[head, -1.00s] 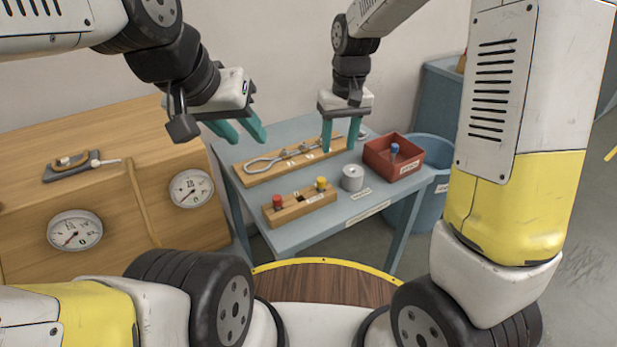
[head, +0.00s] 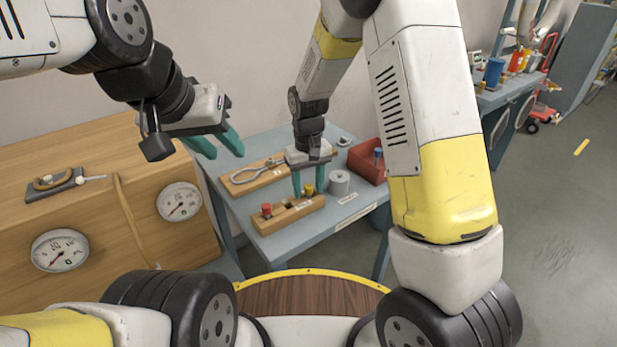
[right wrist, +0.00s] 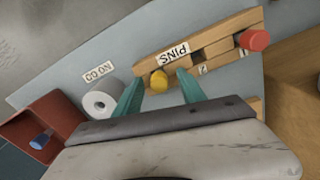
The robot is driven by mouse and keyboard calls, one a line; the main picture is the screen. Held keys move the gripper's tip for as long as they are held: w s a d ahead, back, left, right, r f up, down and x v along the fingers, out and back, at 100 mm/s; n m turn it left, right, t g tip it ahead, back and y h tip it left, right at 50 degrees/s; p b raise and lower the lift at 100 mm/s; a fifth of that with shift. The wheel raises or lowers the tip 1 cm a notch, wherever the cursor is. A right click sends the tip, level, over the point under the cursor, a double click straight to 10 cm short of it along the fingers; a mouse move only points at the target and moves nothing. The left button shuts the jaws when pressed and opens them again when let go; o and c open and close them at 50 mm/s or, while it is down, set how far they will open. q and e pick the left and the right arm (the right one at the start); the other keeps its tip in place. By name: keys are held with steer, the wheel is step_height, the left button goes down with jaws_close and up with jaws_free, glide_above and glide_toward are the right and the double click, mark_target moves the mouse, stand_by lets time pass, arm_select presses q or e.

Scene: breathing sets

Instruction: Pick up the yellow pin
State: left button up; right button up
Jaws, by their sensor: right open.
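The yellow pin (head: 308,189) stands in the right end of a wooden pin block (head: 291,215) on the blue-grey table. In the right wrist view the yellow pin (right wrist: 159,82) shows between the fingertips, nearer the left one. My right gripper (head: 308,190) is open and empty, pointing down over the block; it also shows in the right wrist view (right wrist: 157,82). Whether a finger touches the pin I cannot tell. My left gripper (head: 222,150) is open and empty, in the air left of the table.
A red pin (head: 267,210) stands at the block's left end. A grey roll (head: 340,183) stands close right of the block. Behind are a wooden rack (head: 240,189) with a metal tool and a red bin (head: 363,164) with a blue pin. A wooden cabinet with gauges (head: 60,250) is at left.

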steer(key=shift+c, duration=0.2)
jaws_close()
steer(key=shift+r, duration=0.15)
